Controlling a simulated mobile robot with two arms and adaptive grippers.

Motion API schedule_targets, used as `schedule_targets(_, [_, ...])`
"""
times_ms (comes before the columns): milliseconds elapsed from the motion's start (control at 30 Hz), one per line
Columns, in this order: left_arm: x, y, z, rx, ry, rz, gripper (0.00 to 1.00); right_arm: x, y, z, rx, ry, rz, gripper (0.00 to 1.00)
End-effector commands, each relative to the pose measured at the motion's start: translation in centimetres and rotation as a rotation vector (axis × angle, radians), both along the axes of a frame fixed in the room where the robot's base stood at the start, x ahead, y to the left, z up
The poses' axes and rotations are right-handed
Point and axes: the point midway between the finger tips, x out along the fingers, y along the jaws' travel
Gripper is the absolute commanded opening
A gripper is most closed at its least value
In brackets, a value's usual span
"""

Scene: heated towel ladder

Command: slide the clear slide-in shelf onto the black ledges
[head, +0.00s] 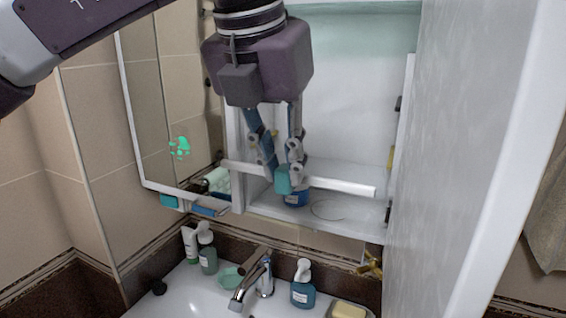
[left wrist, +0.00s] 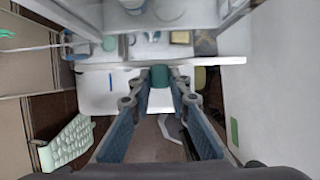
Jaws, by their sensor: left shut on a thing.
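The clear slide-in shelf shows as a pale pane with a white front bar (head: 340,186) that crosses the cabinet opening. It also shows in the left wrist view (left wrist: 110,66). My left gripper (head: 283,183) comes down from above and is shut on a small teal piece at the middle of this bar. In the left wrist view its fingertips (left wrist: 160,77) pinch the same piece. Small black ledges show on the cabinet's right wall, one higher (head: 397,103) and one lower (head: 388,214). I cannot tell whether the shelf touches any ledge. My right gripper is not in view.
A blue jar (head: 296,197) stands on the cabinet floor behind the bar. The open white door (head: 485,150) bounds the right side, a mirror (head: 160,130) the left. Below are the tap (head: 262,275), a blue pump bottle (head: 303,288) and a green bottle (head: 207,256).

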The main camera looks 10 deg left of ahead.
Motion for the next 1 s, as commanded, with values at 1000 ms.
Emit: schedule_targets(1000, [-3.8, 1.3, 3.1, -0.001, -0.002, 0.001, 0.0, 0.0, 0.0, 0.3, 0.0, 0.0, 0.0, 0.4])
